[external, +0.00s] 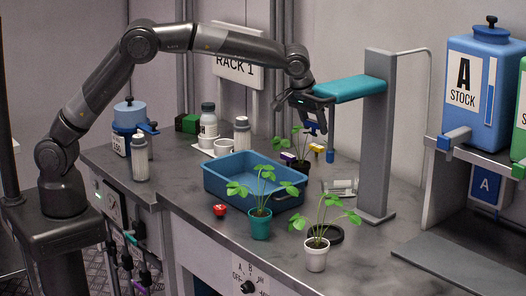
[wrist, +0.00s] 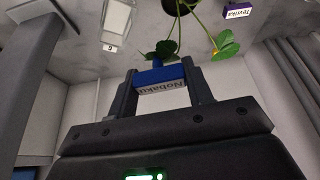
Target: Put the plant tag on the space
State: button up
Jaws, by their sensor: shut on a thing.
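My gripper (external: 310,118) is above the counter, below and left of the teal arm of the grey post. In the wrist view my gripper (wrist: 162,95) is shut on a blue plant tag (wrist: 168,83) lettered "Nobaku". Its head sits between both fingers and a short blue stem points away from me. The held tag shows as a small blue patch in the external view (external: 312,127). A leafy plant (external: 301,140) stands just below my gripper; its leaves show beyond the tag in the wrist view (wrist: 228,46). I cannot tell which spot is the space.
A purple tag (external: 287,158) and a yellow tag (external: 317,148) are near the rear plant. A blue tray (external: 240,192), a teal-potted plant (external: 260,224) and a white-potted plant (external: 316,255) stand nearby. The grey post (external: 379,150) is close on the right.

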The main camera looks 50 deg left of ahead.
jog(key=s+a+n+g+y, duration=0.45)
jog(key=s+a+n, duration=1.25)
jog(key=s+a, duration=1.1)
send_over(178, 182)
jog(key=d, duration=0.1)
notch_tip(178, 182, down, 18)
jog(key=shift+d+f, duration=0.15)
jog(key=shift+f, duration=0.1)
jog(key=shift+f+h, duration=0.25)
jog(key=shift+f, duration=1.7)
jog(key=o, duration=0.5)
jog(key=shift+f, duration=0.15)
jog(key=o, duration=0.4)
jog(key=shift+o, duration=0.2)
